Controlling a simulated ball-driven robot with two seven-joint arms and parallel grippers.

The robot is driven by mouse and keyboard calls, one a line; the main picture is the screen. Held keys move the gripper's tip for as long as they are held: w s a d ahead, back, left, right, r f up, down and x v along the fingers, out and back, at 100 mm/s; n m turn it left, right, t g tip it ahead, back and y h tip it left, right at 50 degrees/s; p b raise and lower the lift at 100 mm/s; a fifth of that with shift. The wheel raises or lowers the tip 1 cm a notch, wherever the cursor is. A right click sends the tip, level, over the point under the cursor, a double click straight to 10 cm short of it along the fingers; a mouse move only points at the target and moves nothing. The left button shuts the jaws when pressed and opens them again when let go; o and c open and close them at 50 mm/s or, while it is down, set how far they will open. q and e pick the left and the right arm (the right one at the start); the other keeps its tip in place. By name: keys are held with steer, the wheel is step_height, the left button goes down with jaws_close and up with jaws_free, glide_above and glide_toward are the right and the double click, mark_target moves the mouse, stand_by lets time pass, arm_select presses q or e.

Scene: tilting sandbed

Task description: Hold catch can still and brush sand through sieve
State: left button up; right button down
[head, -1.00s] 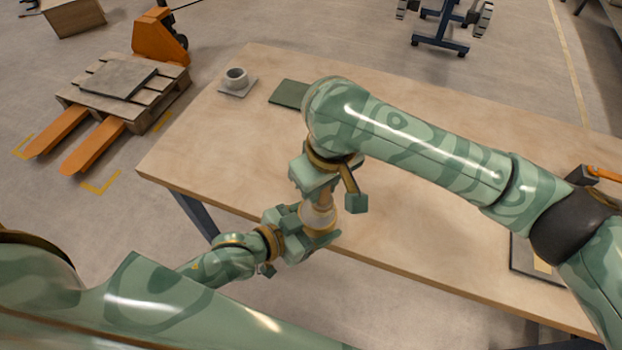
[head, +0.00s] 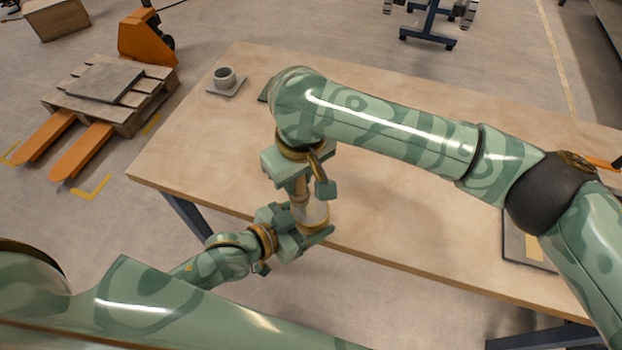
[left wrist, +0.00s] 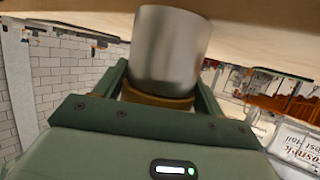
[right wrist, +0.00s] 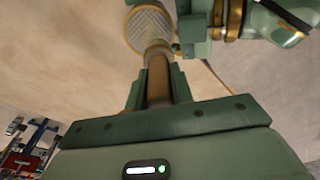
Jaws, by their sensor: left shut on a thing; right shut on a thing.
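The catch can (head: 316,214), a pale metal cylinder with brass-coloured bands, is at the table's near edge. My left gripper (head: 306,238) is shut on it from the left. In the left wrist view the can's bare metal wall (left wrist: 170,50) rises between the fingers from a brass band. My right gripper (head: 303,188) is above the can, shut on the brush (head: 299,198). In the right wrist view the brush's brown handle (right wrist: 158,80) points toward the round mesh sieve (right wrist: 150,27). The brush tip overlaps the sieve's edge; contact and any sand cannot be made out.
The wooden table (head: 410,220) is mostly clear. A dark tray (head: 520,252) lies at the right. A pallet jack (head: 148,40) and pallet stand on the floor.

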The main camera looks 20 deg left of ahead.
steer(key=shift+a, duration=0.5)
steer(key=shift+d+f, duration=0.1)
steer(key=shift+f, duration=0.05)
steer(key=shift+r, duration=3.45)
steer(key=shift+f, duration=0.15)
